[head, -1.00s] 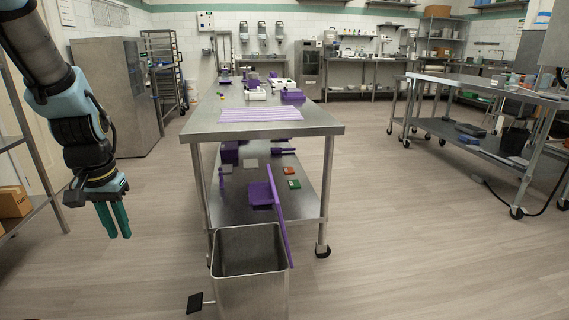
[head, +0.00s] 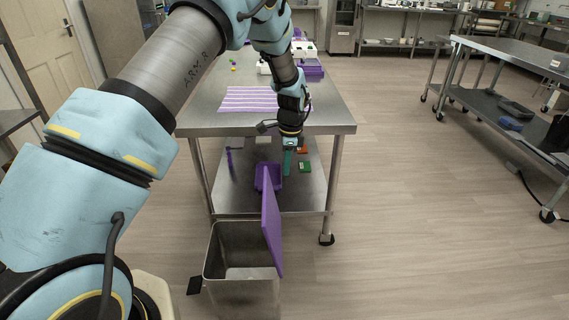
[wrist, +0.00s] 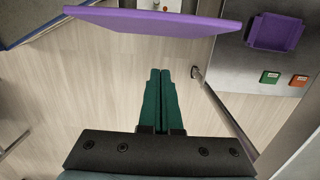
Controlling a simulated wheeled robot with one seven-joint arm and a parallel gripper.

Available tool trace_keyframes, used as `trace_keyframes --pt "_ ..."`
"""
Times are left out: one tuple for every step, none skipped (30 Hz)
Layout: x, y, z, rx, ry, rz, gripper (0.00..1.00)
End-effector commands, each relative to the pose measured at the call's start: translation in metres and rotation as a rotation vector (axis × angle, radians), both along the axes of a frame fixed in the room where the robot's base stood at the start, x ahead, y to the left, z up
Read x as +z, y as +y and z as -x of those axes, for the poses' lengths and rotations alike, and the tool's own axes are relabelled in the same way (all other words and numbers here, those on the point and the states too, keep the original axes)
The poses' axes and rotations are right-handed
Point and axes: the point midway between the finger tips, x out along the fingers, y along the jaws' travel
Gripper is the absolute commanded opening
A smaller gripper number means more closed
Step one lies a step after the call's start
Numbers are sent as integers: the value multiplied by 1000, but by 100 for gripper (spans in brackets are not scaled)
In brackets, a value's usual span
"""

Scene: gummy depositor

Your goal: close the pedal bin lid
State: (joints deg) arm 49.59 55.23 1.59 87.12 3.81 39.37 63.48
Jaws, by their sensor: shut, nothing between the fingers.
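The pedal bin (head: 240,275) is a steel box, open at the top, standing on the floor in front of the steel table. Its purple lid (head: 271,224) stands upright along the bin's right side. A black pedal (head: 194,286) sticks out at the bin's lower left. My gripper (head: 287,174), with green fingers, is shut and empty, beyond and to the right of the lid in the head view. In the wrist view the shut fingers (wrist: 160,75) point toward the lid (wrist: 150,22), which crosses the top, with a visible gap between them.
The steel table (head: 325,126) stands just behind the bin, with a striped purple mat (head: 248,99) on top. Its lower shelf holds a purple tray (head: 263,178) and small green and orange items. Floor to the right is clear.

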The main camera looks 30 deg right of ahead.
Motion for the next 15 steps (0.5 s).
trace_keyframes --pt "-9 1 1 0 3 -4 0" --pt "-15 2 0 0 3 -4 0" --pt "-23 2 0 0 3 -4 0" --pt "-29 3 0 0 3 -4 0" --pt "-36 3 0 1 3 -3 0" --pt "-44 4 0 1 3 -3 0" --pt "-50 4 0 1 3 -3 0" --pt "-56 5 -1 1 2 -3 0" --pt "-64 5 -1 1 2 -3 0" --pt "-70 6 -1 1 3 -3 0" --pt "-75 6 -1 1 2 -3 0" --pt "-74 11 -5 4 0 -1 0" --pt "-74 17 -8 6 1 -2 0" --pt "-75 21 -9 5 1 -2 0" --pt "-76 25 -11 5 1 0 0"
